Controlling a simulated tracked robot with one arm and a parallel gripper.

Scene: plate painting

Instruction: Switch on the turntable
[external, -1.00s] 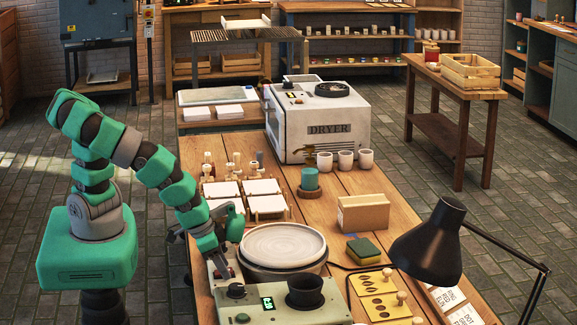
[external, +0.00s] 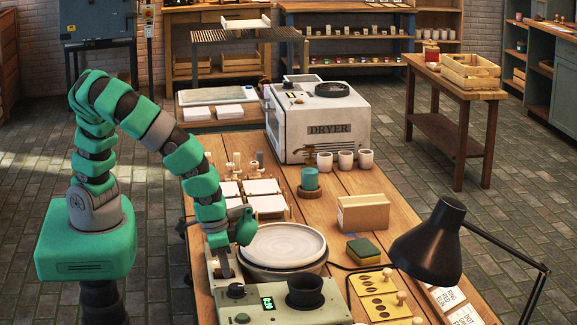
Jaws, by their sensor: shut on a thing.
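The turntable (external: 283,243) is a round, pale disc on a darker round base, with a pale plate lying on it. In front of it is a green-grey control box (external: 255,299) with a dark knob (external: 236,291), a lit green display (external: 268,303), a green button (external: 242,318) and a dark cup-shaped holder (external: 305,291). My gripper (external: 222,268) points down at the back left of this box, left of the turntable. It is shut on a small part there, probably the switch. The fingers hide most of that part.
White tiles (external: 262,187) on small stands and a teal jar (external: 310,178) are behind the turntable. A cardboard box (external: 363,213), a sponge (external: 364,249) and a black lamp (external: 428,245) are to the right. The white dryer (external: 325,125) stands farther back.

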